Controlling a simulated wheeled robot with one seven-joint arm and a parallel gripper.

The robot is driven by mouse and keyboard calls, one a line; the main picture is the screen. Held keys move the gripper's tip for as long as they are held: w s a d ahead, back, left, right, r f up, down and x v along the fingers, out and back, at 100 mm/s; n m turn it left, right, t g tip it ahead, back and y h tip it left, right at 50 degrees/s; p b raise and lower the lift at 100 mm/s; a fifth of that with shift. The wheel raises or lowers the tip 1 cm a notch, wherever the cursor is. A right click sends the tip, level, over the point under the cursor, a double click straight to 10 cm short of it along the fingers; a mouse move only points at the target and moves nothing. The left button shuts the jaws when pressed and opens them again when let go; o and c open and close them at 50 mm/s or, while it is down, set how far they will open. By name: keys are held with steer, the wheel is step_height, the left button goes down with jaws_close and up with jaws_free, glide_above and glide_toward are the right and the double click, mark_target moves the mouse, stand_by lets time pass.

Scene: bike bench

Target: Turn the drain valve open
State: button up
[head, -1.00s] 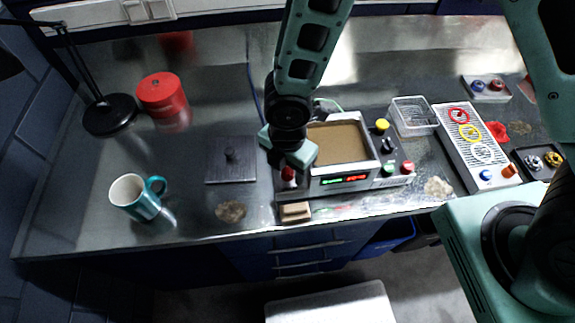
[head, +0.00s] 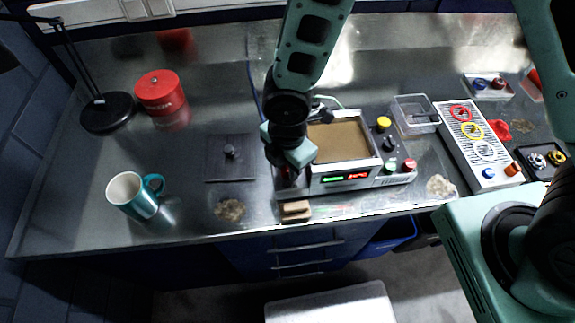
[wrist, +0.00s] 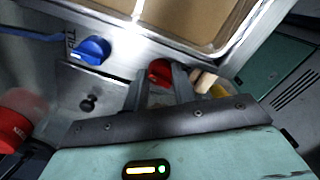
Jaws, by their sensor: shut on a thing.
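The tank unit (head: 345,180) stands at the bench's front, with a brown-filled basin and a lit panel. In the wrist view a red valve knob (wrist: 159,70) sits on its side below the basin. A blue valve knob (wrist: 91,50) beside it has lettering that seems to read FILL; I see no readable label on the red one. My gripper (wrist: 161,84) is shut on the red knob, with one finger on each side. In the head view my gripper (head: 289,168) covers most of the knob at the unit's left front corner.
A dark plate with a small post (head: 229,152) lies left of the unit. Further left are a teal mug (head: 136,196) and a red canister (head: 160,92). A wooden block (head: 295,210) lies by the front edge. A clear box (head: 414,113) and a ring rack (head: 478,143) stand right.

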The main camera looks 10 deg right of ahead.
steer(key=m+b, duration=0.2)
steer(key=m, duration=0.1)
steer(key=shift+f+m, duration=0.1)
steer(key=shift+m, duration=0.3)
steer(key=m+b, duration=0.2)
steer(key=m, duration=0.2)
steer(key=m+b, duration=0.2)
steer(key=m, duration=0.2)
steer(key=shift+m, duration=0.4)
steer(key=shift+m+b, duration=0.6)
steer(key=shift+m, duration=1)
steer(key=o, duration=1)
steer(key=shift+r, duration=0.2)
step_height(320, 180, up, 17)
steer(key=b, duration=0.1)
steer(key=shift+r+b, duration=0.15)
steer(key=shift+b, duration=0.25)
